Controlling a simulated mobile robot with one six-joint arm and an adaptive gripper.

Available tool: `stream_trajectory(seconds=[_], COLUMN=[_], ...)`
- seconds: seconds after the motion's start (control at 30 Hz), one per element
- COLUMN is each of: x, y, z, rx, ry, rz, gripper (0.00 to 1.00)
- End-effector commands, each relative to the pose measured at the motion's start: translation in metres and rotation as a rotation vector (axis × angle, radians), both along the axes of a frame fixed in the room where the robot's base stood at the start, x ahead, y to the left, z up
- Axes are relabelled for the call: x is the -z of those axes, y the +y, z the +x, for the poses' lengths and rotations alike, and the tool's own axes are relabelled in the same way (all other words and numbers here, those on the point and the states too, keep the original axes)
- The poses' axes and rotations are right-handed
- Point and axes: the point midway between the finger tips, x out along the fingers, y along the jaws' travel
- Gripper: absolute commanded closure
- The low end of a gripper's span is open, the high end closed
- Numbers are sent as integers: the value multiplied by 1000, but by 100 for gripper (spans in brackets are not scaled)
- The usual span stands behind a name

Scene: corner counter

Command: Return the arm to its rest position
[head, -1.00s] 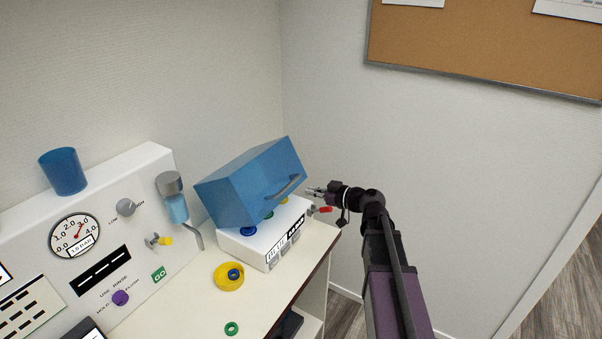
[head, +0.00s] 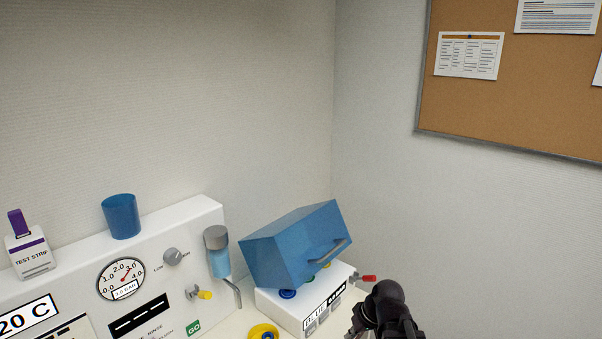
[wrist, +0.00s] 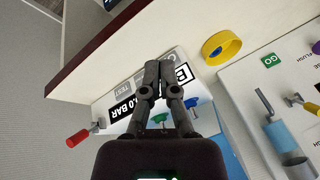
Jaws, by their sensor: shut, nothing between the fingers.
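My gripper (wrist: 158,68) is shut and empty, its two fingers together in the wrist view. It hangs over the front of the white box (wrist: 122,103) with the "1.0 BAR" label. In the head view my wrist shows at the bottom edge, just right of that white box (head: 305,308), and the fingers are mostly cut off or hidden there. The blue lid (head: 295,245) with a grey handle stands tilted open above the box.
A red-handled lever (head: 368,278) sticks out at the box's right side, close to my wrist. A yellow ring (wrist: 222,47) lies on the counter (wrist: 180,30). The white panel (head: 75,285) carries a blue cup (head: 121,217). Bare wall lies right of the box.

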Motion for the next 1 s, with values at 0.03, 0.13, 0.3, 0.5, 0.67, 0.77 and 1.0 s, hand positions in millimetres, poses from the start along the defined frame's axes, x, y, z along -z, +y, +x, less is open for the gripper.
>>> stream_trajectory(seconds=[0.03,0.13,0.3,0.5,0.67,0.77,1.0], x=[4,11,16,17,17,17,19], y=[-3,-13,-27,-36,-37,-36,-34], z=[-12,-29,-49,-58,-59,-58,-53], rx=[36,126,256,329,335,334,336], ry=[43,119,198,227,230,229,235], rz=[-47,-146,-282,-353,-357,-356,-326], gripper=[100,100,100,100,100,100,49])
